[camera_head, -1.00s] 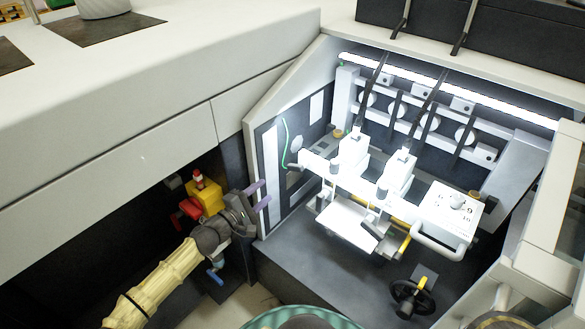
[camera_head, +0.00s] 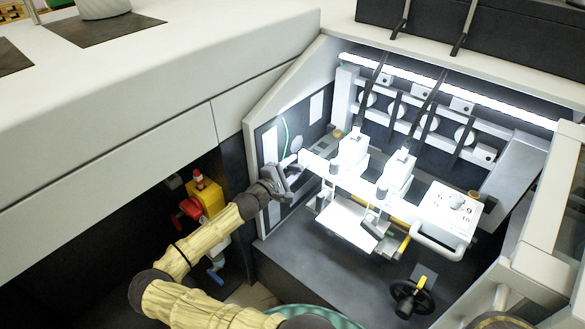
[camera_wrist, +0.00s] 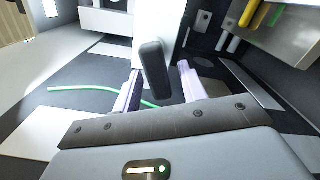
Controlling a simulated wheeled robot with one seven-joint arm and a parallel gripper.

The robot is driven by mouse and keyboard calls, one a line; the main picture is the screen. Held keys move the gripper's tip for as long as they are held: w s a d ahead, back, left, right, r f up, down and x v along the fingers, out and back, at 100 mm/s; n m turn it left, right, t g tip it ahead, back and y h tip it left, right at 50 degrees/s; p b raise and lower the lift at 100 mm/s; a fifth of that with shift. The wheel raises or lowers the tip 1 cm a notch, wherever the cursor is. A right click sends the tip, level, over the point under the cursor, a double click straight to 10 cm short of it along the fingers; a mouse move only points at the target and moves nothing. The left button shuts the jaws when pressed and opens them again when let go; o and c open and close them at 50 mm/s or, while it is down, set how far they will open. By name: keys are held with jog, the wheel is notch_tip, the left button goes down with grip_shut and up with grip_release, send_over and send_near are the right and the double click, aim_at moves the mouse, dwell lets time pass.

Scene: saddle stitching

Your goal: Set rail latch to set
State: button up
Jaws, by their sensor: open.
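My gripper (camera_head: 288,168) is at the left inner wall of the lit bay, by the left end of the white rail (camera_head: 316,163). In the wrist view its two pale purple fingers (camera_wrist: 160,84) are apart. A dark grey, rounded lever (camera_wrist: 154,68), which looks like the rail latch, stands slightly tilted in front of a white block, in line with the gap between the fingers. I cannot tell whether it is between the fingertips or just beyond them. No finger is seen pressing on it. In the head view the lever is not clearly visible.
A green cable (camera_wrist: 85,89) runs behind the fingers. White stitching heads (camera_head: 352,148) sit along the rail, with a white dial box (camera_head: 452,205) at right. A black handwheel (camera_head: 411,299) is at the front. A yellow unit with red parts (camera_head: 207,195) stands left of the bay.

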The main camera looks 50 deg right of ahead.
grip_shut()
jog(key=shift+m+b, duration=0.6)
jog(key=shift+m, duration=0.2)
jog(key=shift+w+r+m, duration=0.1)
jog(key=shift+r+m, duration=0.2)
jog(key=shift+m, duration=0.4)
grip_release()
